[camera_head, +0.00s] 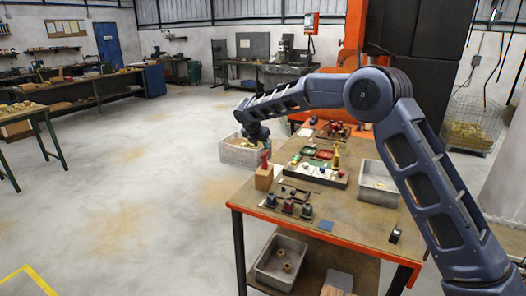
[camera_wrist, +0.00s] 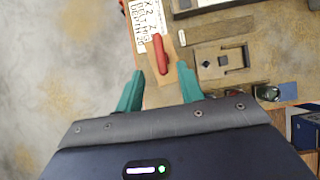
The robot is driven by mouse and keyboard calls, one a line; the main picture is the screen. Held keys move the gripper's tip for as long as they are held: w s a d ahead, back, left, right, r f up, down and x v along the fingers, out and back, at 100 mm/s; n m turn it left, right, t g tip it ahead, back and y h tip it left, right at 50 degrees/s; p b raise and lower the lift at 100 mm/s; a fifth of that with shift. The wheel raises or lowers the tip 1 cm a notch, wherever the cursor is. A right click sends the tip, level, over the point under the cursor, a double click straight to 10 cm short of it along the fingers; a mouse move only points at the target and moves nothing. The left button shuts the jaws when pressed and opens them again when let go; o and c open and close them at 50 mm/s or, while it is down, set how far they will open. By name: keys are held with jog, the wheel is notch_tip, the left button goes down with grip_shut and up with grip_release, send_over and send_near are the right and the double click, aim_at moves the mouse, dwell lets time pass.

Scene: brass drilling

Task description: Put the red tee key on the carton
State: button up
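The red tee key (camera_wrist: 161,54) rests on the brown carton (camera_wrist: 178,40) in the wrist view. In the head view the red piece (camera_head: 265,160) shows at the top of the carton (camera_head: 263,180), at the table's left edge. My gripper (camera_wrist: 158,73) is open, with its green fingertips apart and nothing between them. The key lies just beyond the fingertips and appears clear of them. In the head view my gripper (camera_head: 266,145) is just above the carton and the red piece. The key's exact contact with the carton is partly hard to see.
The orange-edged table (camera_head: 350,226) holds a tray of small coloured parts (camera_head: 318,172), a grey bin (camera_head: 379,184) and several dark-based pieces (camera_head: 289,206). Another grey bin (camera_head: 238,154) stands behind the carton. Open floor (camera_head: 130,190) lies left of the table.

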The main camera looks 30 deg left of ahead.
jog(key=v, duration=0.3)
jog(key=shift+r, duration=0.15)
jog(key=w+d+r+m, duration=0.2)
jog(key=d+r+m, duration=0.25)
jog(key=d, duration=0.75)
jog(key=w+d+r+m+g+h, duration=0.1)
jog(key=w+d+r+m, duration=0.3)
jog(key=d, duration=0.7)
jog(key=s+d+r+m, duration=0.1)
jog(key=d+r+m, duration=0.35)
jog(key=d, duration=0.75)
jog(key=s+d+r+m, duration=0.2)
jog(key=s+d+m, duration=0.2)
jog(key=d, duration=0.7)
jog(key=s+d+r+m, duration=0.2)
jog(key=s+d+m, duration=0.15)
jog(key=d, duration=0.65)
jog(key=s+d+f+m, duration=0.4)
jog(key=s+d+m, duration=0.3)
jog(key=s+d, duration=0.3)
jog(key=s+d+f+m+y, duration=0.1)
jog(key=s+d+f+m, duration=0.3)
jog(key=s+d+m, duration=0.4)
jog(key=s+d, duration=0.2)
jog(key=s, duration=0.3)
jog(key=shift+s+g, duration=0.2)
jog(key=shift+g, duration=0.2)
